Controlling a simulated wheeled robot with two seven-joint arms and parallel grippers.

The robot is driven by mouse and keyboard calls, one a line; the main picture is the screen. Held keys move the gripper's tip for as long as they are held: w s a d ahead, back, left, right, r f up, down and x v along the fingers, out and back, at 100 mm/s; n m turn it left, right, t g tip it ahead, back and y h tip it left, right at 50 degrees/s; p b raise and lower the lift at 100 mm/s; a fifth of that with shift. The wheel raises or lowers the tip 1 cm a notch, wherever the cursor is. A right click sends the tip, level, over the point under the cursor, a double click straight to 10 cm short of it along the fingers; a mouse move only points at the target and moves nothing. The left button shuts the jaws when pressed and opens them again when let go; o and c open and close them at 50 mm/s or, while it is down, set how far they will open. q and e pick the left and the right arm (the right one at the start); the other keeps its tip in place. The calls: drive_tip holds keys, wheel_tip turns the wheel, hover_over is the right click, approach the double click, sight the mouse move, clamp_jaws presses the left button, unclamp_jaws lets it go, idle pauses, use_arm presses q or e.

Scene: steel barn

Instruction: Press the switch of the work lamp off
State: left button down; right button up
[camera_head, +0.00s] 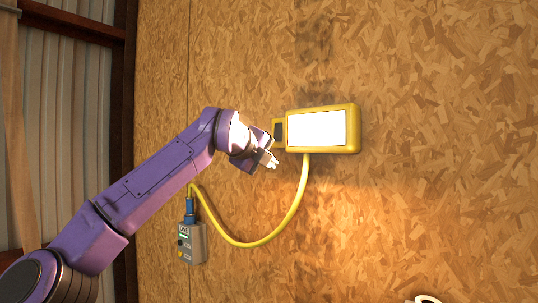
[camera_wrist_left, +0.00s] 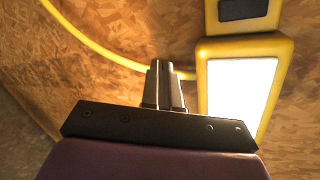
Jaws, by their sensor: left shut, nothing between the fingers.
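The work lamp (camera_head: 354,112) has a yellow housing and a bright white panel that is lit. It is mounted on the wall board. A dark switch (camera_head: 278,132) sits in a yellow block at the lamp's left end. My left gripper (camera_head: 273,162) is shut and empty, just below the switch in the head view. In the left wrist view the shut fingers (camera_wrist_left: 163,82) point to the left of the lamp (camera_wrist_left: 204,100), and the dark switch (camera_wrist_left: 243,9) shows at the top right. I see no contact with the switch.
A yellow cable (camera_head: 284,226) loops below the lamp to a blue plug (camera_head: 190,209) on a grey socket box (camera_head: 194,247). The chipboard wall (camera_head: 440,150) is bare right of the lamp.

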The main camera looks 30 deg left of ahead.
use_arm(q)
drive_tip(key=s+a+r+n+t+h, duration=0.1)
drive_tip(key=s+a+r+n, duration=0.15)
drive_tip(key=s+r, duration=0.2)
drive_tip(key=s+a+r+n+t+h, duration=0.1)
drive_tip(key=s+a+r, duration=0.2)
drive_tip(key=r, duration=0.2)
drive_tip(key=p, duration=0.8)
approach(276, 136)
drive_tip(key=w, duration=0.6)
drive_tip(key=shift+d+f, duration=0.2)
drive_tip(key=shift+f, duration=0.2)
drive_tip(key=shift+w+f, duration=0.25)
drive_tip(key=shift+w, duration=0.1)
